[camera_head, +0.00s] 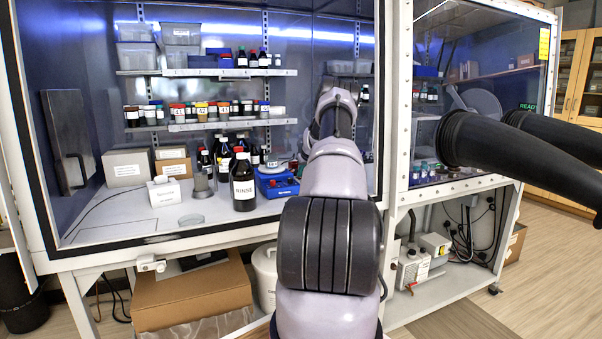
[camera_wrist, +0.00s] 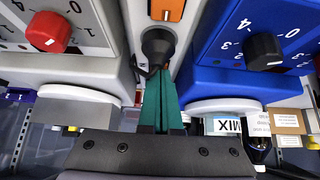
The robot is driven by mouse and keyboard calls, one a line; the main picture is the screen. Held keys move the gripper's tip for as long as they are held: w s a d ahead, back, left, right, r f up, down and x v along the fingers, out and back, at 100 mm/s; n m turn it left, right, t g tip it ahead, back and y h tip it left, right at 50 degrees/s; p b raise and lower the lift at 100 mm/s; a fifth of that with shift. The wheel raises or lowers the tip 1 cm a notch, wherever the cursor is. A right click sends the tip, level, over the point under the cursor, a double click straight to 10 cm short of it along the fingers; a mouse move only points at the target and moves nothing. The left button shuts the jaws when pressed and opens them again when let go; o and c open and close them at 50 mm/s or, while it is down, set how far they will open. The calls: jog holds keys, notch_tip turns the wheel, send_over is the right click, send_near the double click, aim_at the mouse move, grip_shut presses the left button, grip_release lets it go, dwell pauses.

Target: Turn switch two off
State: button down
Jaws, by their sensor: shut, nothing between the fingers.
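In the wrist view my gripper (camera_wrist: 162,88) is shut, its green fingers pressed together with nothing between them. No label clearly reading switch two is visible; a small dark mark near the knob is unreadable. In the head view my arm hides the gripper and this panel.
In the wrist view a grey unit with a red dial (camera_wrist: 49,32) is left, and a blue unit with a black dial (camera_wrist: 264,52) is right, both close to the fingers. In the head view a RINSE bottle (camera_head: 243,184) stands left of my arm.

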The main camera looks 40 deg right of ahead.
jog(key=shift+w+d+r, duration=0.15)
jog(key=shift+w+r, duration=0.1)
jog(key=shift+w, duration=0.45)
jog(key=shift+r, duration=0.1)
jog(key=shift+r, duration=0.3)
jog(key=r, duration=0.1)
jog(key=s+r, duration=0.1)
jog(key=r, duration=0.2)
jog(key=shift+s+r, duration=0.1)
jog(key=shift+s, duration=0.2)
jog(key=s+a+r, duration=0.2)
jog(key=s+r, duration=0.3)
jog(key=s, duration=0.1)
jog(key=shift+s, duration=0.3)
jog(key=shift+r, duration=0.15)
